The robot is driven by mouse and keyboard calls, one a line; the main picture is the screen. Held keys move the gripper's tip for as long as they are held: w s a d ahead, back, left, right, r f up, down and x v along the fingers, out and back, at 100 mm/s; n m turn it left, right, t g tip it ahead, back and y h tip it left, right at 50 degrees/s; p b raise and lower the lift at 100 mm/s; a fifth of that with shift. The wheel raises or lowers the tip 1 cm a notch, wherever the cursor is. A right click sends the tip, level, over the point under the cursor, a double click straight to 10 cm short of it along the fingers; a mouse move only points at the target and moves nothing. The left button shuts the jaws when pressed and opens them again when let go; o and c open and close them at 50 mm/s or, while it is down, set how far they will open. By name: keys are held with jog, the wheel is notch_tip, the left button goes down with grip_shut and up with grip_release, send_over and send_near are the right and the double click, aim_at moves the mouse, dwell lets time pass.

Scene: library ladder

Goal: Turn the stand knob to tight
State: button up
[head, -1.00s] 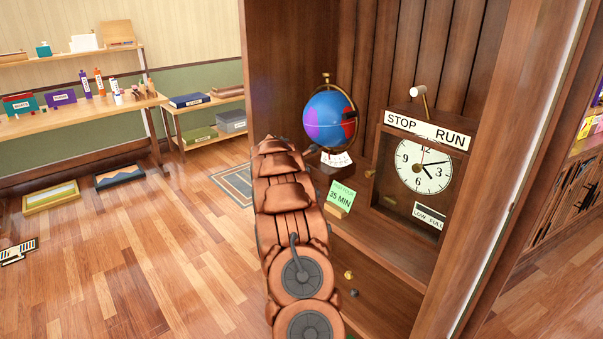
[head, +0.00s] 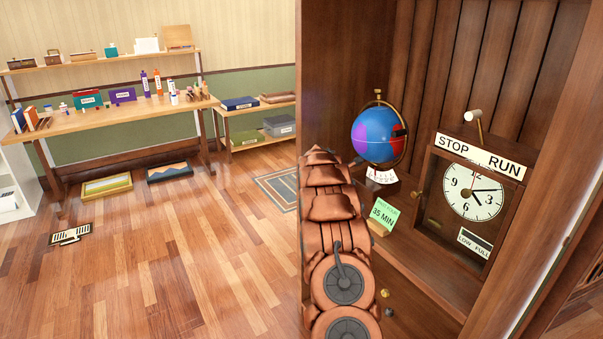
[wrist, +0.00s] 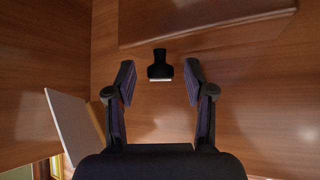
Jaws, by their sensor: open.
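The globe (head: 378,136) stands in its brass ring on the cabinet shelf in the head view, with a white marked scale card (head: 381,176) at its foot. A small dark piece shows beside the card, partly behind my arm; I cannot tell whether it is the stand knob. In the wrist view my gripper (wrist: 160,82) is open, its fingers spread on either side of a black knob-like piece (wrist: 159,66) with a pale lower edge. This piece lies between and just beyond the fingertips, with gaps on both sides. My arm hides the gripper in the head view.
A clock (head: 473,192) with a STOP/RUN plate and lever stands right of the globe. A green "35 MIN" card (head: 383,214) stands before it. In the wrist view a pale board (wrist: 73,128) stands close to the left finger, and a wooden ledge (wrist: 200,22) crosses the top.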

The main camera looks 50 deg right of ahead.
jog(key=shift+r+g+p, duration=0.3)
jog(key=shift+p, duration=0.6)
jog(key=n+g+p, duration=0.1)
jog(key=p, duration=0.4)
jog(key=shift+w+y, duration=0.15)
jog(key=shift+y, duration=0.25)
jog(key=shift+d+g+p, duration=0.1)
jog(key=shift+g+p, duration=0.2)
jog(key=shift+w+f+n+g+p, duration=0.1)
jog(key=shift+n+g+p, duration=0.4)
jog(key=shift+p, duration=0.9)
jog(key=shift+f+g+y+p, duration=0.1)
jog(key=shift+g+y+p, duration=0.2)
jog(key=shift+p, duration=0.15)
jog(key=shift+b+v, duration=0.7)
jog(key=shift+v, duration=0.7)
jog(key=a+r+m+b, duration=0.1)
jog(key=a+r, duration=0.3)
jog(key=a, duration=0.4)
jog(key=a+r+m+y+b, duration=0.1)
jog(key=a+r, duration=0.3)
jog(key=a, duration=0.5)
jog(key=s+a+r+m+y+b, duration=0.1)
jog(key=a+r+m+b, duration=0.1)
jog(key=a, duration=0.6)
jog(key=shift+a+r+m, duration=0.15)
jog(key=shift+r+m, duration=0.55)
jog(key=shift+r, duration=0.3)
